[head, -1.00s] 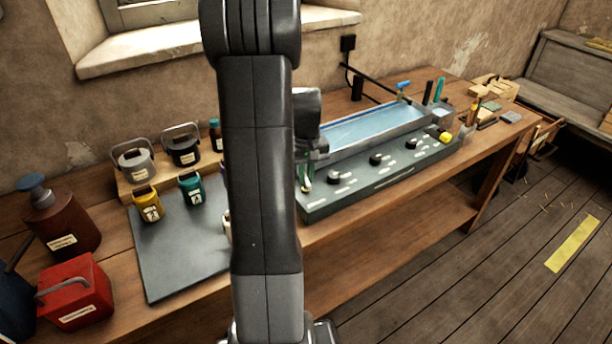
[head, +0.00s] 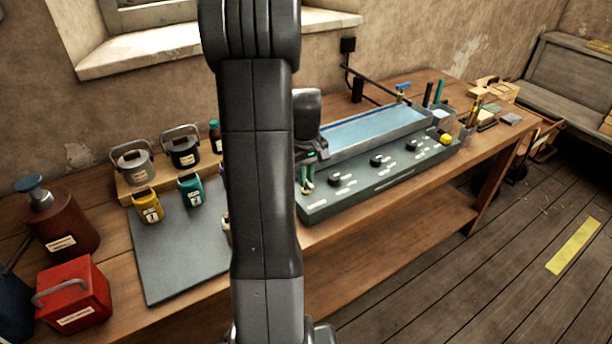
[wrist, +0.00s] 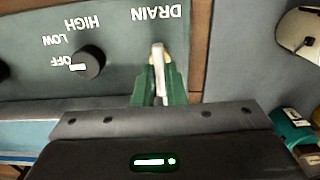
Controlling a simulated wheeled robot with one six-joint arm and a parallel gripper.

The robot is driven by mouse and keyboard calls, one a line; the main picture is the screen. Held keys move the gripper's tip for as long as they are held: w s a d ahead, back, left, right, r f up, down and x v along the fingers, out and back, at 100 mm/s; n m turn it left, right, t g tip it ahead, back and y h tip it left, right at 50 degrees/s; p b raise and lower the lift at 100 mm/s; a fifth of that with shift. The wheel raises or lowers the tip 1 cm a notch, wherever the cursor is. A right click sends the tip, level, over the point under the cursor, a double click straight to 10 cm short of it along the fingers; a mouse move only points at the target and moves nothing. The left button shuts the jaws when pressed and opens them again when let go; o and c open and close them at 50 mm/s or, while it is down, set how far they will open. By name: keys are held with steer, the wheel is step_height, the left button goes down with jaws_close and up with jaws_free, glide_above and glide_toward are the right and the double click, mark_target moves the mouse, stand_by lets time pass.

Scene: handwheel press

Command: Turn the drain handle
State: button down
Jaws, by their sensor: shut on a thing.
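The drain handle (wrist: 157,58) is a pale, narrow lever on the dark green control panel (wrist: 125,22), beside the "DRAIN" label, which reads upside down in the wrist view. My gripper (wrist: 158,72) is shut on the handle, with one green finger on each side. The handle's tip shows between the fingertips; the part nearer the gripper is hidden. In the head view my gripper (head: 307,182) is at the left end of the panel (head: 380,185), just right of my arm, and the handle is too small to make out clearly.
A black knob (wrist: 89,62) marked OFF, LOW and HIGH is beside the handle. Behind the panel is a long water-filled trough (head: 370,128). Yellow (head: 148,207) and teal (head: 191,190) pots stand on a grey mat (head: 185,265) at the left. My arm hides the middle.

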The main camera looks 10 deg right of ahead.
steer(key=c, duration=1.5)
jaws_free()
steer(key=shift+r, duration=0.1)
step_height(320, 180, up, 14)
steer(key=shift+f+b, duration=0.15)
steer(key=shift+b, duration=0.25)
steer(key=shift+f, duration=0.1)
step_height(320, 180, down, 14)
steer(key=shift+r+p, duration=0.1)
steer(key=shift+p, duration=0.3)
steer(key=shift+r, duration=0.15)
